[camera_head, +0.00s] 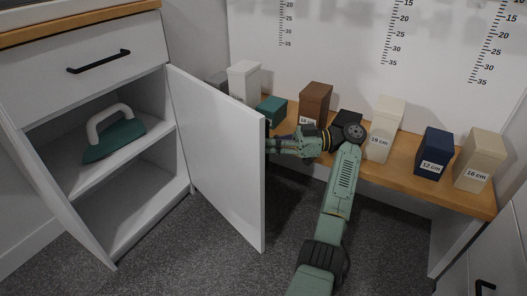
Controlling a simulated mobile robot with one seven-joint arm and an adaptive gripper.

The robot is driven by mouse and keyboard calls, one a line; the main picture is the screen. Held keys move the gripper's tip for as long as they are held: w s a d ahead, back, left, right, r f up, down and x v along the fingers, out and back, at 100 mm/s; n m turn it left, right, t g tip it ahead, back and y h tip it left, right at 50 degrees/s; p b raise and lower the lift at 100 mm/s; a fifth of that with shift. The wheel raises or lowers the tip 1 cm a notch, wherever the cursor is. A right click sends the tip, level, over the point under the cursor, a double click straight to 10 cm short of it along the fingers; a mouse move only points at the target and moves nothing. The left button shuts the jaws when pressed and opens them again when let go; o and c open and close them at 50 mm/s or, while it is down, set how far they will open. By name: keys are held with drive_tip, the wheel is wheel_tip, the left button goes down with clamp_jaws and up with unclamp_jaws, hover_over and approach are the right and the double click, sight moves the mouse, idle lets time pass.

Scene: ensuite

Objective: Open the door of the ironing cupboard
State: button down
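The ironing cupboard (185,186) is a white unit with a wooden top. Its door (220,160) stands wide open, hinged at the right side of the opening, with its inner face toward me. A teal iron with a pale handle (115,138) sits on the inner shelf (78,165). My gripper (270,145) is at the door's free edge, on the outer side. Its fingertips are mostly hidden behind the door, so I cannot tell whether they touch it. A small dark piece shows at that edge; the rest of the outer face is hidden.
A shut drawer with a black handle (98,62) is above the opening. A wooden bench (400,170) behind my arm carries several boxes, including a brown one (315,102) and a navy one (433,153). Another white front with a black handle (485,287) is at lower right. Grey carpet lies clear before the cupboard.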

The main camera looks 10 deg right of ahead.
drive_tip(key=shift+w+a+f, duration=0.25)
drive_tip(key=c, duration=2)
unclamp_jaws()
drive_tip(key=shift+a, duration=0.1)
drive_tip(key=o, duration=0.3)
drive_tip(key=shift+s+d+r, duration=0.1)
drive_tip(key=shift+d, duration=0.1)
drive_tip(key=shift+d, duration=0.1)
drive_tip(key=shift+s+d, duration=0.25)
drive_tip(key=shift+d, duration=1.6)
drive_tip(key=shift+s+d, duration=0.2)
drive_tip(key=shift+d, duration=1.65)
drive_tip(key=shift+c, duration=0.5)
